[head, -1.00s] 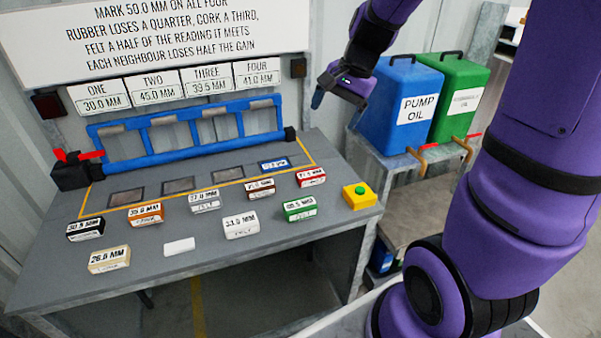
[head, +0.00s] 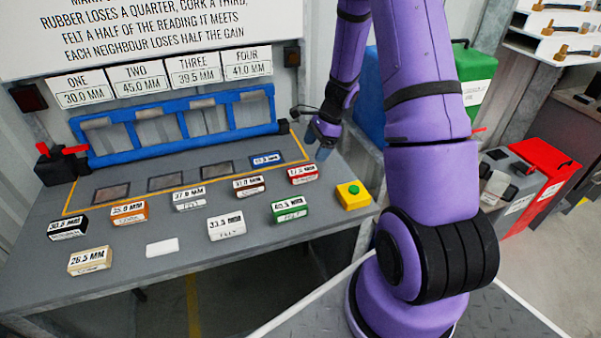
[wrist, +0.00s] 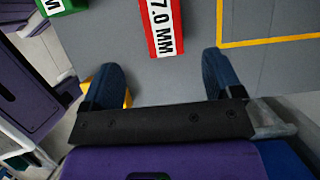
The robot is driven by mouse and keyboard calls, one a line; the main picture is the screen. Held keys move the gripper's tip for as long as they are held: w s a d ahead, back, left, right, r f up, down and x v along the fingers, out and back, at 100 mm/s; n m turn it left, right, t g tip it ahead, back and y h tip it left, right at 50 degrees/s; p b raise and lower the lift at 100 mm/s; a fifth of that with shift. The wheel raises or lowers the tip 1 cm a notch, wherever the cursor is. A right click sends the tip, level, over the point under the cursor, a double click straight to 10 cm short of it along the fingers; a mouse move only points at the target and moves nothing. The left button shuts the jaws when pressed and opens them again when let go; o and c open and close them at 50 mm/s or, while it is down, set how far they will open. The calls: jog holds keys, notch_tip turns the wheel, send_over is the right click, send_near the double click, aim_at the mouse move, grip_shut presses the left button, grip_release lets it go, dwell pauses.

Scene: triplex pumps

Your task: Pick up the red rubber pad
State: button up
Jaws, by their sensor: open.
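The red rubber pad (head: 303,174) lies on the grey bench near its right end, its white label facing up. In the wrist view the red pad (wrist: 163,28) is just beyond my fingertips, roughly midway between them. My gripper (head: 322,150) is above the bench's right side, a little to the right of the pad and apart from it. In the wrist view my gripper (wrist: 160,75) has its two blue fingers spread wide with nothing between them.
The green pad (head: 290,209) lies in front of the red one, and a brown-edged pad (head: 249,186) lies to its left. A yellow box with a green button (head: 353,195) is to the right. A blue rack (head: 180,125) stands behind. Several other labelled pads lie leftward.

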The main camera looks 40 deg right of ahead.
aim_at(303, 170)
jog(key=x, duration=0.9)
jog(key=shift+w+a+f, duration=0.1)
jog(key=shift+w, duration=0.15)
jog(key=c, duration=1.1)
